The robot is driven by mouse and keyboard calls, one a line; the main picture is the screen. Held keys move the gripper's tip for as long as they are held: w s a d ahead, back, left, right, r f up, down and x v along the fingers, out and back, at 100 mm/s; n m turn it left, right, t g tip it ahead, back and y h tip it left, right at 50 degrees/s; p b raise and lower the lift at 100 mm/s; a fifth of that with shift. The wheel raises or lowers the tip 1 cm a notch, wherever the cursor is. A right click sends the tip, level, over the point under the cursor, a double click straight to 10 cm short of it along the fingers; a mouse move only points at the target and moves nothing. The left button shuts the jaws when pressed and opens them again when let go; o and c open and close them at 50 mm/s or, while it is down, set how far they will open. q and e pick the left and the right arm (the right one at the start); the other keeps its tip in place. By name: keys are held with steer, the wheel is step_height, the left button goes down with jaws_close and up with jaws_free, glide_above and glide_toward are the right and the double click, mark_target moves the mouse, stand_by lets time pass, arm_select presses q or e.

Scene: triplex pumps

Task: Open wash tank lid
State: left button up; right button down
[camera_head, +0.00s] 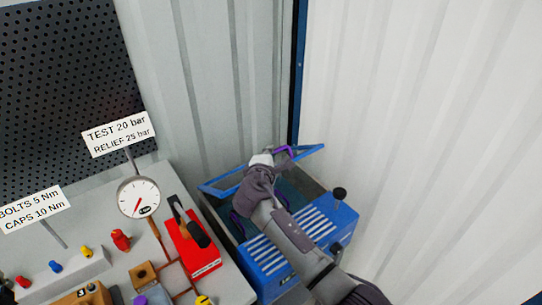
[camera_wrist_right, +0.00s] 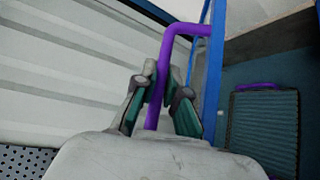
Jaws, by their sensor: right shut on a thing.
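The blue wash tank (camera_head: 338,220) stands at the lower right of the head view, beside the bench. Its lid (camera_head: 312,152) is raised, showing as a thin tilted blue frame, and the dark tank inside is partly visible. My right gripper (camera_head: 268,160) is at the lid, and my arm hides part of the tank. In the right wrist view, my right gripper (camera_wrist_right: 162,92) is shut on the purple lid handle (camera_wrist_right: 172,50), which joins the blue lid edge (camera_wrist_right: 214,70). A ribbed basket with a purple handle (camera_wrist_right: 262,130) shows inside the tank. My left gripper is not in view.
Corrugated white walls (camera_head: 430,120) stand close behind and right of the tank. The bench to the left carries a pressure gauge (camera_head: 138,197), a red hand pump (camera_head: 193,245), small coloured parts and signs.

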steer(key=shift+r, duration=0.1)
steer(key=c, duration=1.2)
jaws_free()
steer(key=v, duration=0.7)
steer(key=shift+s, duration=0.3)
steer(key=shift+w, duration=0.1)
steer(key=shift+d, duration=0.1)
